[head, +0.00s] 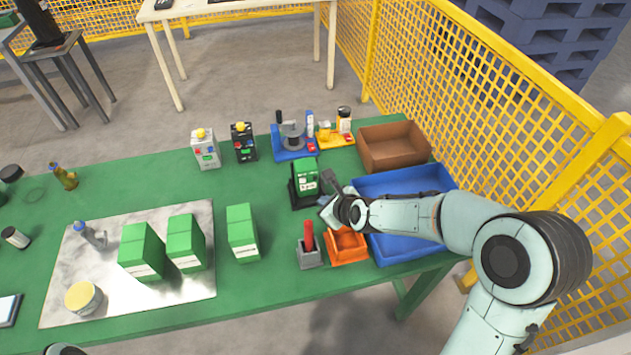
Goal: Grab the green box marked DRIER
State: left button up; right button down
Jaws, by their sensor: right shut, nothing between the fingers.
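Several green boxes with white labels are in the head view; the lettering is too small to read, so I cannot tell which is marked DRIER. Two green boxes, the left one (141,252) and the middle one (185,243), stand on a grey metal sheet (120,216). A third green box (242,233) stands just right of the sheet. A smaller green item (306,177) sits in a black holder (303,199). My right gripper (327,192) is shut and empty, close to the right of that holder.
A blue tray (404,250) lies under my right forearm, with a brown box (393,146) behind it. An orange bin (347,247) and a red-handled tool (308,242) are in front. Several devices line the back edge. Yellow mesh fencing (468,85) bounds the right.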

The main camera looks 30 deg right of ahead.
aim_at(243, 230)
jog(key=k+l, duration=0.1)
jog(key=k, duration=0.9)
